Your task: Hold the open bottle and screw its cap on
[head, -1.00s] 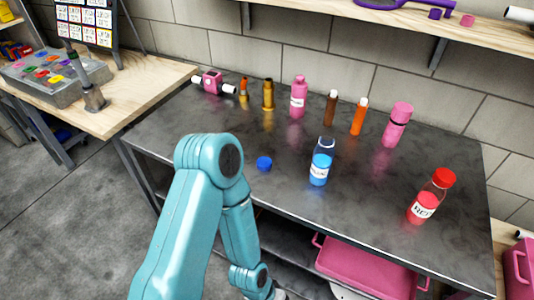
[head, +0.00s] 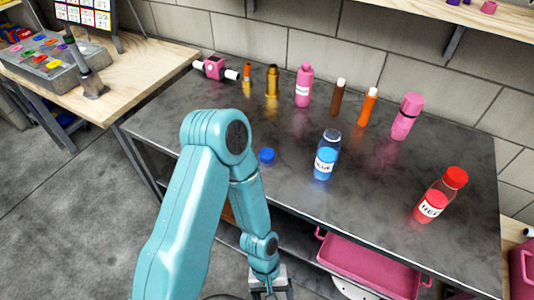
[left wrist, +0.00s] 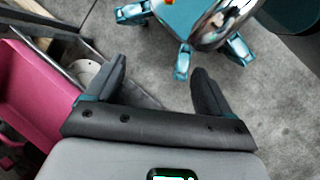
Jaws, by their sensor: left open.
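My right gripper is not in view.
A red-capped bottle (head: 440,196) stands at the table's right. A pink bin (head: 370,268) sits below the table. The tabletop between cap and back row is clear.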

